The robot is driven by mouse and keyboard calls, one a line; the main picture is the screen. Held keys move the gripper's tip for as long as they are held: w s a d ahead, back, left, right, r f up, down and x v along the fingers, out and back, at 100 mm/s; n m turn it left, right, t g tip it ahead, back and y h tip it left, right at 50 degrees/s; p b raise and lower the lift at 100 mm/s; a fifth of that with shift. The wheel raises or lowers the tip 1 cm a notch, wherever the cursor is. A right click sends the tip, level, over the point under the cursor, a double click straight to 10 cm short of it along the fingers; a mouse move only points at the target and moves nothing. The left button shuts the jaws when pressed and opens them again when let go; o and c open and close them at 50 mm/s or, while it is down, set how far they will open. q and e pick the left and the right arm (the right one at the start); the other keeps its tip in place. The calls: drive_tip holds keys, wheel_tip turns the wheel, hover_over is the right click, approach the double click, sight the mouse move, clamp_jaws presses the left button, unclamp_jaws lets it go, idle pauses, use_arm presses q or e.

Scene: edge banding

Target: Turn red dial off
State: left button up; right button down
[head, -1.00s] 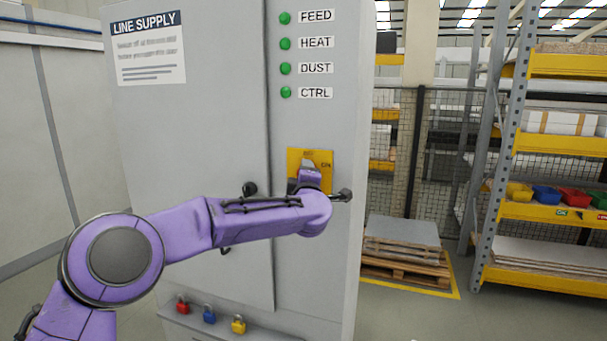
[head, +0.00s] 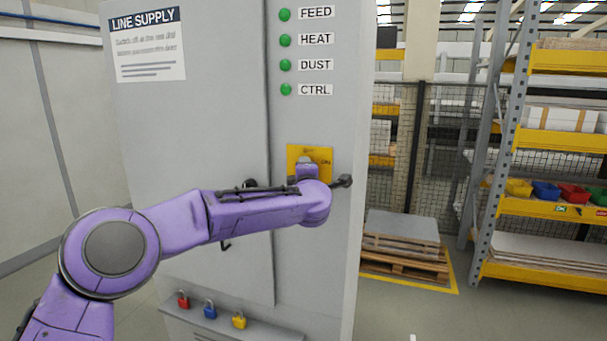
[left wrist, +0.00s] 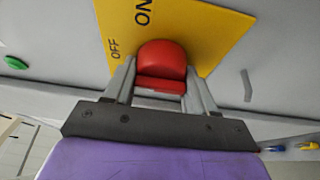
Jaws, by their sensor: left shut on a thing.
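The red dial (left wrist: 162,60) sits on a yellow plate (left wrist: 212,32) with the words ON and OFF, seen in the left wrist view. The fingers of my left gripper (left wrist: 162,82) are on either side of the dial and shut on it. In the head view the yellow plate (head: 323,155) is on the cabinet front, and my left wrist and gripper (head: 308,161) cover its lower middle. The dial is hidden there. I cannot tell exactly which mark the dial points to. My right gripper is not in view.
The grey cabinet (head: 225,130) has several green lamps (head: 286,65) labelled FEED, HEAT, DUST and CTRL. Red, blue and yellow padlocks (head: 210,311) hang on a ledge below. A pallet of boards (head: 403,245) and a shelf rack (head: 540,140) stand to the right.

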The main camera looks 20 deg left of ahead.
use_arm(q)
drive_tip(key=o, duration=1.1)
drive_tip(key=shift+d+f, duration=0.15)
drive_tip(key=shift+f, duration=0.05)
drive_tip(key=shift+c, duration=0.2)
drive_tip(key=shift+r, duration=0.1)
drive_tip(key=b+v, duration=0.5)
drive_tip(key=v, duration=0.5)
drive_tip(key=shift+s, duration=0.25)
